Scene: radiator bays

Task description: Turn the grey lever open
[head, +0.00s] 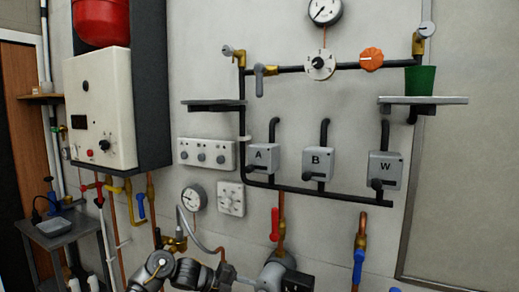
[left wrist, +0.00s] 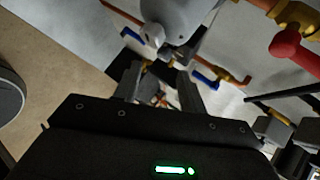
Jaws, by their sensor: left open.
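A grey lever (head: 259,80) hangs down from the black upper pipe in the head view, left of a white round dial. In the left wrist view my left gripper (left wrist: 160,82) has its two fingers apart, with nothing held between them. A pale grey lever-like part (left wrist: 153,36) is beyond the fingertips, against a rounded grey body (left wrist: 183,18). I cannot tell whether it is the same lever as in the head view. No contact between fingers and lever shows. My arm links cross the bottom of the head view; the right gripper cannot be made out.
A red lever (left wrist: 293,50) on a brass fitting and a blue lever (left wrist: 206,80) on copper pipe lie near the left gripper. In the head view, grey boxes (head: 316,163) and a shelf with a green cup (head: 420,79) are on the wall. A white boiler (head: 100,107) is left.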

